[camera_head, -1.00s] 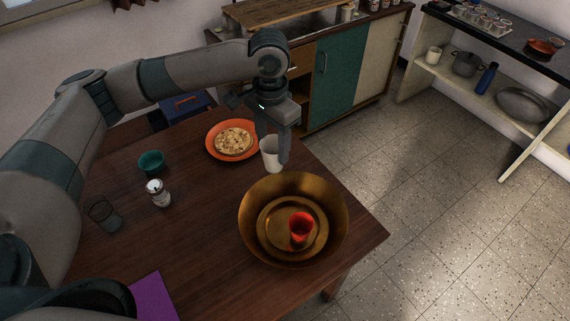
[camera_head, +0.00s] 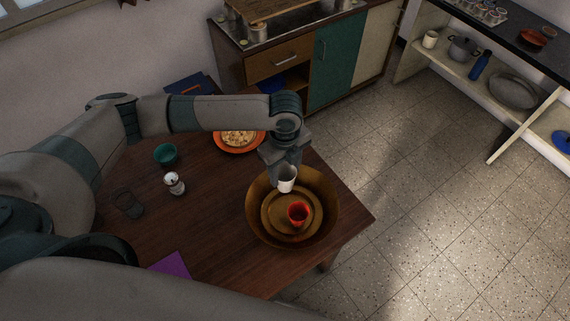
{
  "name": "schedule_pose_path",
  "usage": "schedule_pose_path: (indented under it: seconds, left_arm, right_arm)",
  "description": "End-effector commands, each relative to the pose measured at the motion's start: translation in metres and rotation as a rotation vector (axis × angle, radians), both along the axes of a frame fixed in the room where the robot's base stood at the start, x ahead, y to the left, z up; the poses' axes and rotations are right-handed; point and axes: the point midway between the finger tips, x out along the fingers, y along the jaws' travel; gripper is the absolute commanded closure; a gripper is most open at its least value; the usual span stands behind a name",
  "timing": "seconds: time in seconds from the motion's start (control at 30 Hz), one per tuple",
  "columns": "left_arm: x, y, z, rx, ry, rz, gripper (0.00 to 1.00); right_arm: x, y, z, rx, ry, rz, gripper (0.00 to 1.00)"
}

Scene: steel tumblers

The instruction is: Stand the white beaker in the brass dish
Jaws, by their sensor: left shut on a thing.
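The white beaker (camera_head: 286,181) is held upright by my left gripper (camera_head: 285,170), which is shut on it. The beaker shows over the back part of the brass dish (camera_head: 327,212), a wide round golden bowl with a smaller ring inside. A red cup (camera_head: 298,213) stands in the middle of the dish, in front of the beaker. I cannot tell exactly how high the beaker is above the dish. My right gripper is not in view.
An orange plate (camera_head: 222,144) with food lies behind the gripper. A teal bowl (camera_head: 165,154), a white-topped shaker (camera_head: 174,183), a clear glass (camera_head: 129,203) and a purple sheet (camera_head: 172,266) are on the wooden table (camera_head: 215,222). The table's right edge is close to the dish.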

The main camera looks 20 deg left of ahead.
Motion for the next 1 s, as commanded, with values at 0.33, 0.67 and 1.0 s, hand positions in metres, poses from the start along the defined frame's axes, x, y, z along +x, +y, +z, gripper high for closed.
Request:
schedule_pose_path:
  seconds: [0.33,0.67,1.0]
  left_arm:
    - [-0.002,-0.002,-0.001,-0.001,-0.001,-0.057,0.74]
    - [-0.002,-0.001,-0.004,0.0,-0.001,-0.055,0.74]
    - [-0.002,-0.001,-0.024,0.0,0.0,-0.054,0.74]
  right_arm:
    - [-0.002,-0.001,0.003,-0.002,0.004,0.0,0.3]
    - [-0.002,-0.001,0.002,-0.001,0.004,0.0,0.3]
    - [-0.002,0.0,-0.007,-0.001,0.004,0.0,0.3]
